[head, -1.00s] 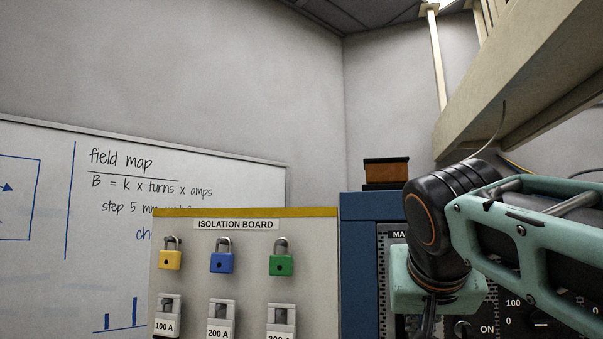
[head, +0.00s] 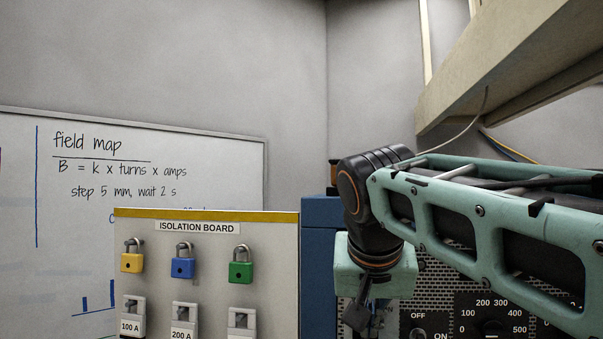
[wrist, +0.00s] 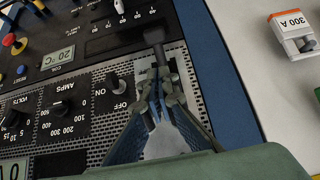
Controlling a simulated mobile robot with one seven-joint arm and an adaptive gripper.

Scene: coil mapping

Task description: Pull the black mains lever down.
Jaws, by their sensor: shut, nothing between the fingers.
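In the wrist view the black mains lever (wrist: 154,35) is a dark grip on a dark shaft, in a light perforated strip at the cabinet's blue edge. My gripper (wrist: 160,73) is shut and empty, its fingertips at the lower end of the shaft in the picture. The fingers hide part of the lever, and I cannot tell whether they touch it. In the head view my gripper (head: 358,314) hangs below the wrist in front of the cabinet, partly cut off by the lower edge. The lever cannot be made out there.
The blue cabinet (head: 318,240) carries an ON/OFF switch (wrist: 113,82) and dials beside the gripper. The isolation board (head: 215,245) with padlocks and breakers stands to the left. A beige shelf (head: 500,70) hangs above my arm. A whiteboard (head: 220,160) is behind.

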